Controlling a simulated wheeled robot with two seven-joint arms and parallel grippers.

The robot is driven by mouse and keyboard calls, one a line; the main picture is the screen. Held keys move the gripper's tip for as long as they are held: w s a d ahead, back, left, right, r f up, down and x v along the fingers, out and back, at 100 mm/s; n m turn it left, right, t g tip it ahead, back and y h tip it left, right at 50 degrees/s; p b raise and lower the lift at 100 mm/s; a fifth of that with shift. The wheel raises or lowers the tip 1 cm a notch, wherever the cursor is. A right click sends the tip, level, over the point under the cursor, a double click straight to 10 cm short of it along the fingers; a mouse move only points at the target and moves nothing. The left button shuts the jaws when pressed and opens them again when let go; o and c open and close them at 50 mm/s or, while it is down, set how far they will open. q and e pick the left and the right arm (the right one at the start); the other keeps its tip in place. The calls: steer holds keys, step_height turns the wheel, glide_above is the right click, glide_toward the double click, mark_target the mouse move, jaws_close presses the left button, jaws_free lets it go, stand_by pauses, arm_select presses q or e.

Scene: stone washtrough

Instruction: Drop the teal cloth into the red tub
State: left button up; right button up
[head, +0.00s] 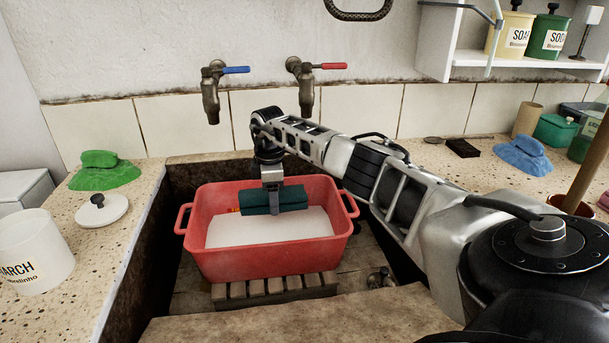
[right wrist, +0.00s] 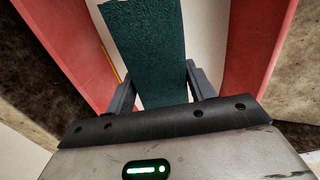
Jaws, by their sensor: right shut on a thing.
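The teal cloth (head: 257,201) is a dark, folded strip held over the red tub (head: 269,262). My right gripper (head: 274,203) is shut on the cloth, pointing down within the tub's outline. In the right wrist view the cloth (right wrist: 152,55) lies between the two fingers of my right gripper (right wrist: 152,88), with red tub walls (right wrist: 255,50) on both sides. The tub has a handle at each end and a whitish inside. I cannot tell whether the cloth touches what is in the tub. My left gripper is not in view.
The tub stands on a slatted wooden rack (head: 275,288) in the stone trough. A blue-handled tap (head: 211,95) and a red-handled tap (head: 306,90) are above it. A green cloth (head: 103,175) and white starch pot (head: 32,250) are left; a blue cloth (head: 524,157) is right.

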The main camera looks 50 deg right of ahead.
steer(key=o, duration=1.1)
steer(key=shift+o, duration=0.2)
step_height(320, 180, up, 8)
steer(key=shift+f+p, duration=0.25)
steer(key=shift+p, duration=0.2)
